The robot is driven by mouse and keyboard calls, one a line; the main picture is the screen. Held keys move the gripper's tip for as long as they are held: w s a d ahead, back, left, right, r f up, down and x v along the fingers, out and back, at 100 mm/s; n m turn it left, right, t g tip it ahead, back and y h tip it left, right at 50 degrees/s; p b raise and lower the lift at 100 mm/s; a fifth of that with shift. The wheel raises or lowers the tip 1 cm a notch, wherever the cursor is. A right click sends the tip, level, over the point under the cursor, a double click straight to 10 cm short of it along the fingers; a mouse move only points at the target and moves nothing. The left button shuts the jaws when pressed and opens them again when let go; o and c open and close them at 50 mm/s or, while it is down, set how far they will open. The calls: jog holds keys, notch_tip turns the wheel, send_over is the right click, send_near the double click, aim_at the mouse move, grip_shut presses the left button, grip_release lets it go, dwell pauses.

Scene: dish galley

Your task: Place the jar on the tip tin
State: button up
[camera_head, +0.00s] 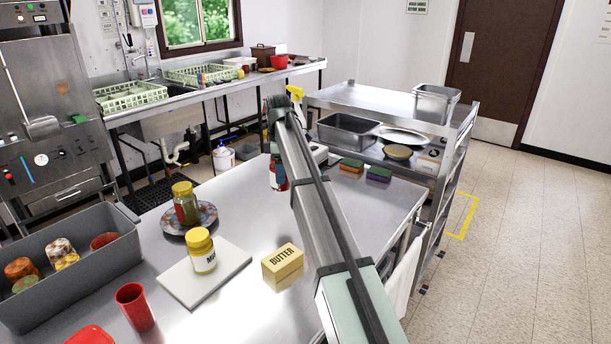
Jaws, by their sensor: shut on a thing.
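My gripper (277,158) hangs at the end of my arm over the far part of the steel table and is partly hidden by the arm. It is shut on a red container (278,180) with a pale label, only partly visible; I cannot tell whether this is the jar. A yellow-lidded jar (186,208) stands upright on a speckled round plate. Another yellow-lidded jar (203,258) stands on a white board. A round tan-topped thing (397,152) on the cart may be the tip tin; its label is not readable.
A butter box (282,264), a red cup (134,308) and a grey tub (118,254) of dishes stand on the table (233,218). The cart (437,168) holds a steel pan (348,131) and a plate (404,136).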

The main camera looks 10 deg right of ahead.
jog(key=shift+w+d+r+n, duration=0.5)
jog(key=shift+w+d+r, duration=3.05)
jog(key=shift+w+d, duration=2.85)
jog(key=shift+w+a+f, duration=0.1)
jog(key=shift+f, duration=2.25)
jog(key=shift+a+f, duration=0.1)
jog(key=shift+f, duration=2.25)
jog(key=shift+f, duration=0.15)
jog(key=o, duration=1.4)
notch_tip(320, 180, up, 12)
